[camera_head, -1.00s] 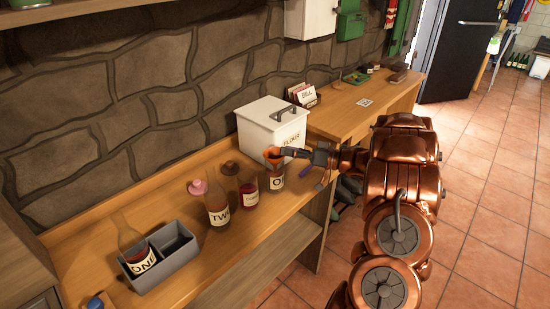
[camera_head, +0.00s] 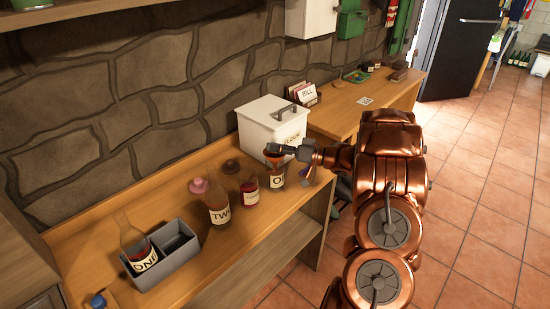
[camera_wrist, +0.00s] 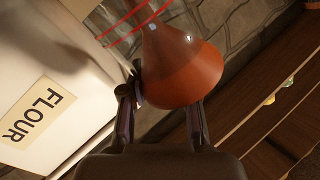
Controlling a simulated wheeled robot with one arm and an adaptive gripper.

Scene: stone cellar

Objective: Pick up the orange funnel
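The orange funnel (camera_head: 273,160) sits in the mouth of a glass jar labelled "O" (camera_head: 277,178) on the wooden counter. In the wrist view the funnel (camera_wrist: 185,78) shows large, its wide end towards me and its narrow part pointing to the top. My gripper (camera_head: 272,150) is at the funnel's top in the head view and hides part of it. In the wrist view my gripper (camera_wrist: 163,100) has its two fingers spread, with the funnel's wide end at their tips. I cannot tell whether either finger touches it.
A white flour bin (camera_head: 272,122) stands close behind the funnel. A red bottle (camera_head: 249,188), bottle "TWO" (camera_head: 217,207) and a grey caddy (camera_head: 178,265) holding bottle "ONE" (camera_head: 138,250) stand to the left. The counter's front is clear.

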